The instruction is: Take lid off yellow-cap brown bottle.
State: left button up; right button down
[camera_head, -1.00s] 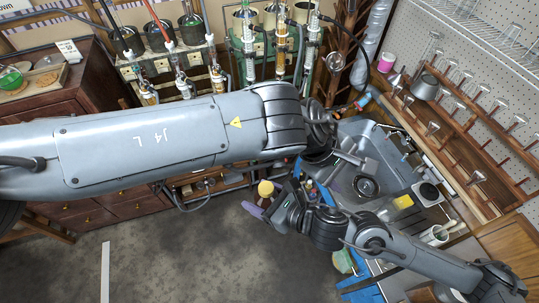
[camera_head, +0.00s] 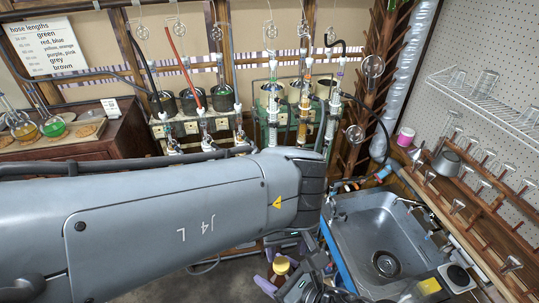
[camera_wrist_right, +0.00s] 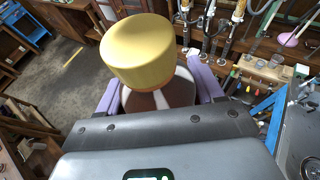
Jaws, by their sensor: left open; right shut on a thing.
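The brown bottle (camera_wrist_right: 150,101) is held between the purple fingers of my right gripper (camera_wrist_right: 155,98). Its yellow cap (camera_wrist_right: 140,52) sits on top, above the fingers, and looks slightly tilted in the right wrist view. In the head view the yellow cap (camera_head: 281,265) and my right gripper (camera_head: 272,282) are low in the middle, below my left forearm. The lower bottle is hidden by the gripper. My left forearm spans the head view from the left. I cannot make out my left gripper's fingers there, and nothing touches the cap in the right wrist view.
The metal sink (camera_head: 370,235) is right of my right gripper. A wooden peg rack (camera_head: 470,195) with glassware lines the right wall. The reflux rig's glass columns (camera_head: 305,105) stand behind my left forearm. A dark wooden cabinet (camera_head: 60,150) with flasks is at the left.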

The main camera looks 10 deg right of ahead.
aim_at(285, 261)
pick_arm(q)
jog(key=shift+f, duration=1.85)
